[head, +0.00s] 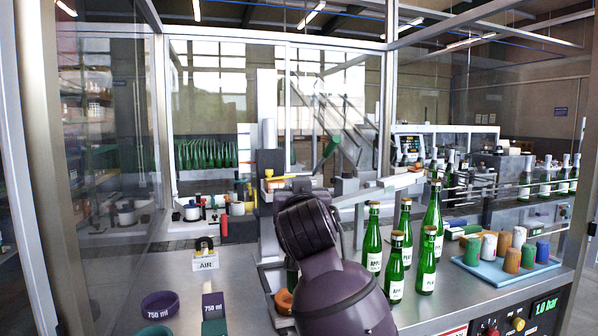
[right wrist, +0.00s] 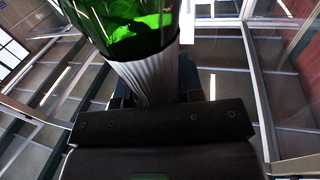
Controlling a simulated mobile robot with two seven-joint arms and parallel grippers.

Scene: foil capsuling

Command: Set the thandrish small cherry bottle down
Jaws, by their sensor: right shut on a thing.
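My right gripper (right wrist: 150,100) is shut on a green glass bottle (right wrist: 140,32), which shows close up at the top of the right wrist view. A pale ribbed surface (right wrist: 148,80) lies between the bottle's green glass and the dark gripper body. The bottle's label cannot be read. In the head view my right arm rises from the bottom middle and hides the gripper. A bit of dark green glass (head: 291,277) shows left of the arm; I cannot tell if it is the held bottle. My left gripper is not in view.
Several green bottles (head: 396,270) with labels stand right of my arm, close to it. A blue tray (head: 490,280) of coloured capsules is at the right. A purple dish (head: 160,304), a green dish (head: 153,331) and an AIR sign (head: 206,264) are at the left.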

